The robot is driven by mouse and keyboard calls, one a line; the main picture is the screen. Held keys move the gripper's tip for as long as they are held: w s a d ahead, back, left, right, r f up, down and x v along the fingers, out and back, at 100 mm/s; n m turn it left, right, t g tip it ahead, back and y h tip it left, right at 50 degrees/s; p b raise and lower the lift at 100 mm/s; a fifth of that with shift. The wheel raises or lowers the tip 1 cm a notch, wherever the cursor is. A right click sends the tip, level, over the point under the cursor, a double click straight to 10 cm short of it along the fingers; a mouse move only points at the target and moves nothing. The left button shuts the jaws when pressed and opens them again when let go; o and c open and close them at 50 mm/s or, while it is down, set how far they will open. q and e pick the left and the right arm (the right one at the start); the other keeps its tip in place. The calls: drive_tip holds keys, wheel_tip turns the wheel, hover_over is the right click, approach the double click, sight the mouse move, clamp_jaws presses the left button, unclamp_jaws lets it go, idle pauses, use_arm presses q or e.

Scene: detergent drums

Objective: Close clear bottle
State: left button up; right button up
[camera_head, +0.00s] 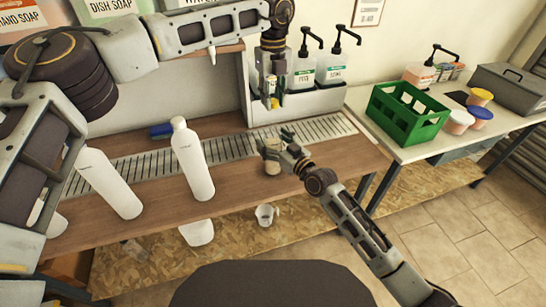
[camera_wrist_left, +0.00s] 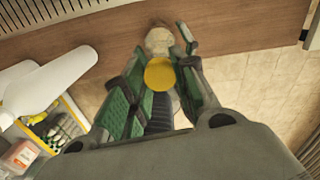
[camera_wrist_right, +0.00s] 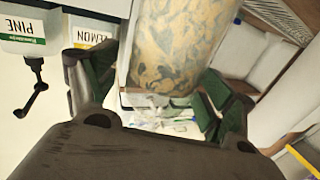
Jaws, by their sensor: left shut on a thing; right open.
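The clear bottle (camera_head: 272,167) stands on the wooden counter near its front edge, with pale, mottled contents. It fills the upper middle of the right wrist view (camera_wrist_right: 180,45). My right gripper (camera_head: 277,147) is open, with its fingers on either side of the bottle; contact is unclear. My left gripper (camera_head: 271,98) is shut on a yellow cap (camera_wrist_left: 160,73) and holds it above the bottle, apart from it in the head view. In the left wrist view the bottle's pale top (camera_wrist_left: 159,40) shows just beyond the cap.
White bottles (camera_head: 193,160) stand on the counter to the left. Pump dispensers (camera_head: 303,72) stand in a grey holder behind. A green crate (camera_head: 405,118) and tubs (camera_head: 458,121) are on the right table. A white mug (camera_head: 266,214) is on the lower shelf.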

drive_tip(key=c, duration=1.5)
use_arm(q)
drive_tip(key=shift+f, duration=2.5)
use_arm(e)
drive_tip(key=shift+c, duration=0.2)
use_arm(q)
drive_tip(key=shift+f, duration=0.1)
drive_tip(key=shift+f, duration=0.8)
drive_tip(key=shift+f, duration=0.55)
use_arm(e)
clamp_jaws()
